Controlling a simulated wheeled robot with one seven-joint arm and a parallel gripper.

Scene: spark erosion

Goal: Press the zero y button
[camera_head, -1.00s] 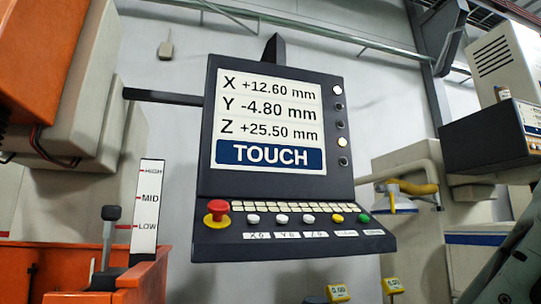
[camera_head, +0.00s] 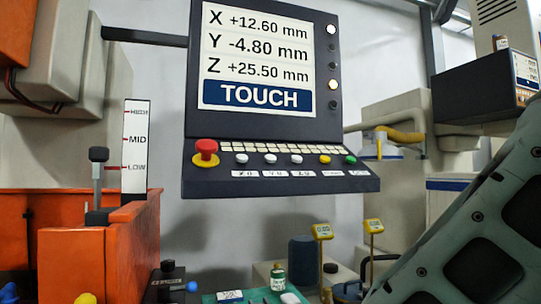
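The control panel (camera_head: 262,188) hangs on an arm in the middle of the head view. Its screen (camera_head: 257,57) reads X +12.60 mm, Y -4.80 mm, Z +25.50 mm, with a blue TOUCH bar. The white zero y button (camera_head: 270,159) is the second round button from the left on the lower ledge, above a label reading Y0. White buttons stand either side of it: the zero x button (camera_head: 241,158) and the zero z button (camera_head: 297,160). Nothing touches or covers the zero y button. My gripper is not in view.
A red emergency stop (camera_head: 205,150) sits left of the buttons; yellow (camera_head: 324,160) and green (camera_head: 350,160) ones sit right. An orange tank (camera_head: 75,265) with a level gauge (camera_head: 134,150) stands at left. Below are yellow gauges (camera_head: 322,231) and a bottle (camera_head: 278,276).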

